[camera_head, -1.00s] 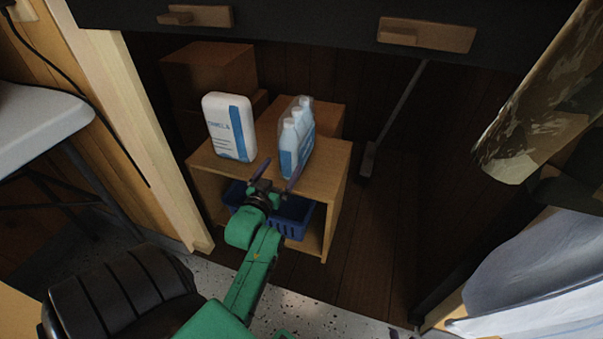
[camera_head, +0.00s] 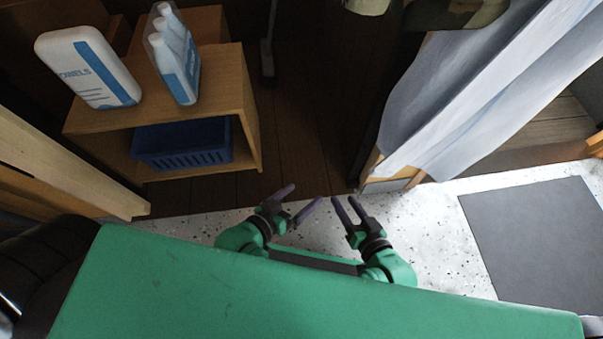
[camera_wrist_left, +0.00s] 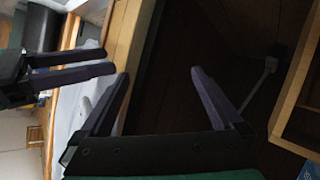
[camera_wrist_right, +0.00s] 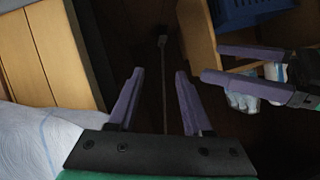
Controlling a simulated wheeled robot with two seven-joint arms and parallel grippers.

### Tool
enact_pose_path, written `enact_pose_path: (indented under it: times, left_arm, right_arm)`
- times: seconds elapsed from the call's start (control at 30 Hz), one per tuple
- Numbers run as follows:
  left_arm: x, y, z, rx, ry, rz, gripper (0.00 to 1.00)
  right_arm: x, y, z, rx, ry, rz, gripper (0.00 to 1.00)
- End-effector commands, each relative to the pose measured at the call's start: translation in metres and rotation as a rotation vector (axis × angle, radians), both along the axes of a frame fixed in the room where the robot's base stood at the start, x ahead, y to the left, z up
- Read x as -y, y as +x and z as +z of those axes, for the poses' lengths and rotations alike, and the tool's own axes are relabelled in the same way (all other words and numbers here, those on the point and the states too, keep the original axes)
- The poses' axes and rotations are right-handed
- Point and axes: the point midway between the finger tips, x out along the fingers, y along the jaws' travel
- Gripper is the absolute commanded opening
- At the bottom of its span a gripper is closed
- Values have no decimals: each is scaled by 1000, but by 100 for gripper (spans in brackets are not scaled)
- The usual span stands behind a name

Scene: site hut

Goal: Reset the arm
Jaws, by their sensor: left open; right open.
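My left gripper (camera_head: 298,204) is open and empty in the head view, low and in front of my green body. Its fingers also show spread and empty in the left wrist view (camera_wrist_left: 160,92). My right gripper (camera_head: 346,207) is just to the right of it, open and empty, with its fingers fairly close together. Its two fingers show apart in the right wrist view (camera_wrist_right: 157,92), with nothing between them. The two grippers are close side by side and appear apart from each other. Neither touches the shelf or anything on it.
A wooden shelf (camera_head: 245,112) at the upper left bears a white towel pack (camera_head: 92,68) and wrapped bottles (camera_head: 173,60). A blue basket (camera_head: 185,145) sits inside it. A pale curtain (camera_head: 465,85) hangs at the right. A dark mat (camera_head: 540,240) lies on the speckled floor.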

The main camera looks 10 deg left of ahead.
Motion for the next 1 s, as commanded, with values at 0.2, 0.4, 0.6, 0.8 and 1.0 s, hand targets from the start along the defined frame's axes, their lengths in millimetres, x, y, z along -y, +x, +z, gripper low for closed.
enact_pose_path:
  times: [0.2, 0.4, 0.6, 0.8, 1.0]
  left_arm:
    - [-1, 1, 0, 1, 1, 1, 100]
    - [-12, -4, 18, -61, 71, -7, 100]
    - [-69, -40, 12, -285, 294, -9, 100]
    - [-138, -107, 26, -547, 481, -8, 100]
    - [-188, -186, 62, -794, 599, -18, 100]
  right_arm:
    - [0, 0, 0, -1, 0, 0, 50]
    - [11, -6, 17, -63, -71, 9, 50]
    - [69, -41, 12, -286, -292, 10, 50]
    - [137, -108, 26, -549, -479, 8, 50]
    - [187, -186, 62, -795, -597, 16, 50]
